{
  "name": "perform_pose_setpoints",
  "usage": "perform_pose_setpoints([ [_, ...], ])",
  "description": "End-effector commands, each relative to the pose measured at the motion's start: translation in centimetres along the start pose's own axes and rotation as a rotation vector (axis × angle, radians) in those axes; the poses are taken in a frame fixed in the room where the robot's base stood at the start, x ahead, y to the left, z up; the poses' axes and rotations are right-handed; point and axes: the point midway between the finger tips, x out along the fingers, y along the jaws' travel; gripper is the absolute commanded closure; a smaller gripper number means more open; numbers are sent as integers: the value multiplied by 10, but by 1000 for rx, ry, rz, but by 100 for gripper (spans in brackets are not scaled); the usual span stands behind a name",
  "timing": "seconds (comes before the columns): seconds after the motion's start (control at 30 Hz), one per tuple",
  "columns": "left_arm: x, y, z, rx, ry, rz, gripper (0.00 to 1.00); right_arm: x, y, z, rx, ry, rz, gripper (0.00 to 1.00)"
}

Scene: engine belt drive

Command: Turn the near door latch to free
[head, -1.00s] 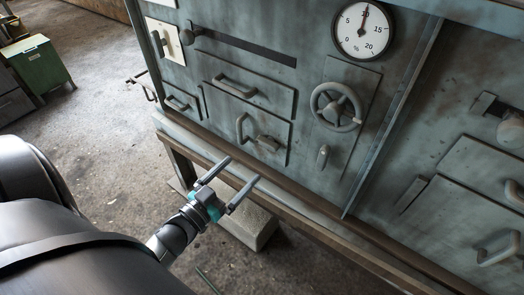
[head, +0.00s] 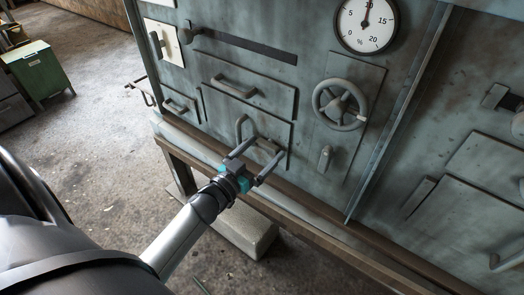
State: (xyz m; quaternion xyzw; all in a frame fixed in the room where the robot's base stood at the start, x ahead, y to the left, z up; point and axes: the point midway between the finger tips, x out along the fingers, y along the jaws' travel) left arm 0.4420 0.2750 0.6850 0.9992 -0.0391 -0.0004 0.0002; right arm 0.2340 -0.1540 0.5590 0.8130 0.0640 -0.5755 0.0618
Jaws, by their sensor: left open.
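My left gripper (head: 264,158) is open, with its two fingers pointing at the lower door (head: 270,124) of the grey-green machine front. A small latch (head: 268,144) on this door shows between the fingertips, partly hidden by the gripper. The fingers are on either side of it; I cannot tell whether they touch it. A bent door handle (head: 240,127) stands just left of the latch, its lower end behind the left finger. My right gripper is not in view.
A handwheel (head: 340,104) and a small lever (head: 325,157) sit right of the door, below a round gauge (head: 366,22). A ledge (head: 300,222) runs along the machine's foot. A pale block (head: 248,232) lies on the floor below. A green cabinet (head: 38,70) stands far left.

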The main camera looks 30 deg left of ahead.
Motion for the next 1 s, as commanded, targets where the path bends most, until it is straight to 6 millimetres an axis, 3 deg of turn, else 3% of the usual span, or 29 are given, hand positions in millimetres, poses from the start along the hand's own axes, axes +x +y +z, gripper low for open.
perform_pose_setpoints([
  [0.07, 0, 0, 0, 0, 0, 0, 2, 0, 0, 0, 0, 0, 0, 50],
  [0.63, 0, 0, 0, 0, 0, 0, 66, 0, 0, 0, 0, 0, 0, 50],
  [1.0, 0, 0, -1, 57, 1, 0, 68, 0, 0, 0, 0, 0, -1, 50],
])
